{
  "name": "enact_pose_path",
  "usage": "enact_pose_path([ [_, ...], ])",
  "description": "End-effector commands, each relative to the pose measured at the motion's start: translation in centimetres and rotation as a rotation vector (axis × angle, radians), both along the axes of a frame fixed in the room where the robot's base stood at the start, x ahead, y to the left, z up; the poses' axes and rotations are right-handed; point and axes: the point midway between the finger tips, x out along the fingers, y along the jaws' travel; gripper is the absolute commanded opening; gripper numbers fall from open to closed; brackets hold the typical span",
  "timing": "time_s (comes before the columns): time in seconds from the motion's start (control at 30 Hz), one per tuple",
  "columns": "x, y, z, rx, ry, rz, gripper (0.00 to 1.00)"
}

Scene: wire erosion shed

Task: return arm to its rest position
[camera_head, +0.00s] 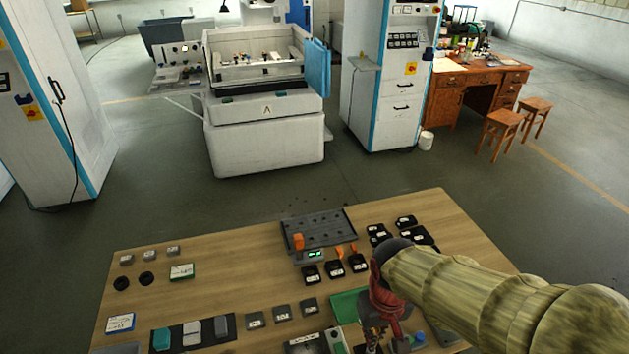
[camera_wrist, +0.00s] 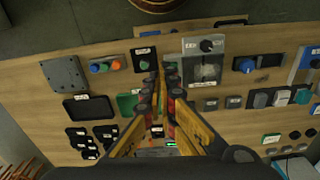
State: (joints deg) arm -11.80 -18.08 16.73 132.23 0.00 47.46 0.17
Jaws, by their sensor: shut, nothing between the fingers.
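My arm (camera_head: 450,285) reaches in from the right over the wooden table in the head view. My gripper (camera_head: 373,345) hangs below its red-wrapped wrist, pointing down over the front part of the table and partly cut off by the frame edge. In the wrist view the yellow-and-black fingers of my gripper (camera_wrist: 163,78) run close together above the table top, shut with nothing held. The table top (camera_head: 215,260) lies beneath the arm. My arm hides part of its right side.
The table carries a dark grey tray (camera_head: 325,226), an orange block (camera_head: 298,242), several black pieces and small grey blocks. A green piece (camera_head: 347,305) lies beside the gripper. A white machine (camera_head: 265,140) and a tall cabinet (camera_head: 385,105) stand beyond, across open floor.

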Motion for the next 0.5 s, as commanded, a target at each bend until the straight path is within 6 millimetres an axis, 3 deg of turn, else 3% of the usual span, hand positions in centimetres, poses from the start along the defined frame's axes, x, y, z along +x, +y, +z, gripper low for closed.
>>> enact_pose_path([
  [0.03, -0.5, -0.8, 2.2, 0.009, -0.047, -0.020, 0.00],
  [0.2, -2.5, -3.1, 7.9, 0.031, -0.194, -0.086, 0.00],
  [0.5, -4.1, -5.8, 14.9, 0.049, -0.437, -0.178, 0.00],
])
